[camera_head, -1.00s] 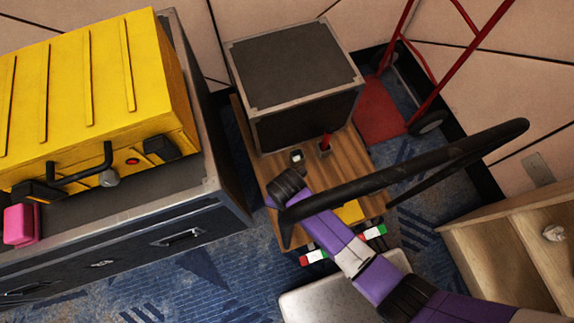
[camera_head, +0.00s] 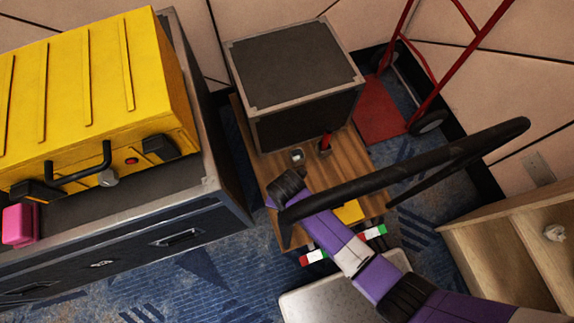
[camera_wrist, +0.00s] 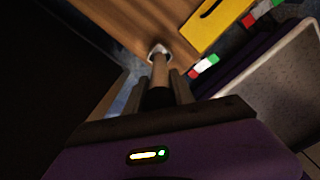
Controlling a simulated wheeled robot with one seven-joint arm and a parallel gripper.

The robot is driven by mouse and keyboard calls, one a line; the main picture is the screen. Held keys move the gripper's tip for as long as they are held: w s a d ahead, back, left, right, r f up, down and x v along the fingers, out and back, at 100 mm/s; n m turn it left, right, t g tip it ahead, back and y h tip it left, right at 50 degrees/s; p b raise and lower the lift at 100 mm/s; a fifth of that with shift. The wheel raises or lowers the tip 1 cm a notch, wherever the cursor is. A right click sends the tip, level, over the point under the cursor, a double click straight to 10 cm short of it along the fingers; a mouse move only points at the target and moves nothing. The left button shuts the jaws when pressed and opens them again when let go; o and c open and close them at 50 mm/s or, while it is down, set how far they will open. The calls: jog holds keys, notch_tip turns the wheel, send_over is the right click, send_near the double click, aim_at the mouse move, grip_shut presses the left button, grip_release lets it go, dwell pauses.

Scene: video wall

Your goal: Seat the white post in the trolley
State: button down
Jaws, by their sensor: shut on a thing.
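The trolley (camera_head: 340,170) is a low wooden platform on the blue carpet. My gripper (camera_head: 273,201) is over its left front part in the head view, with its fingertips hidden. In the wrist view my gripper (camera_wrist: 158,90) is shut around a slim post (camera_wrist: 160,70), which looks tan in the dim light. The post points at a pale-rimmed fitting (camera_wrist: 157,49) on the wood. I cannot tell whether its end is inside the fitting or just in front of it. A red post (camera_head: 326,141) stands in another fitting, and a metal-rimmed fitting (camera_head: 297,156) is to its left.
A black curved bar (camera_head: 430,162) arches over the trolley's front. A dark case (camera_head: 295,65) is at the trolley's back. A larger case with a yellow box (camera_head: 90,95) stands left. A red hand truck (camera_head: 378,105) is behind right, and a wooden shelf (camera_head: 500,235) is at right.

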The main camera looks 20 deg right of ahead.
jog(key=shift+w+f+b, duration=0.1)
jog(key=shift+f+b, duration=1.5)
jog(key=shift+f, duration=1.05)
jog(key=shift+f+b, duration=0.3)
jog(key=shift+f, duration=0.2)
jog(key=c, duration=0.5)
grip_release()
jog(key=shift+r, duration=0.1)
notch_tip(320, 180, up, 8)
jog(key=p, duration=0.8)
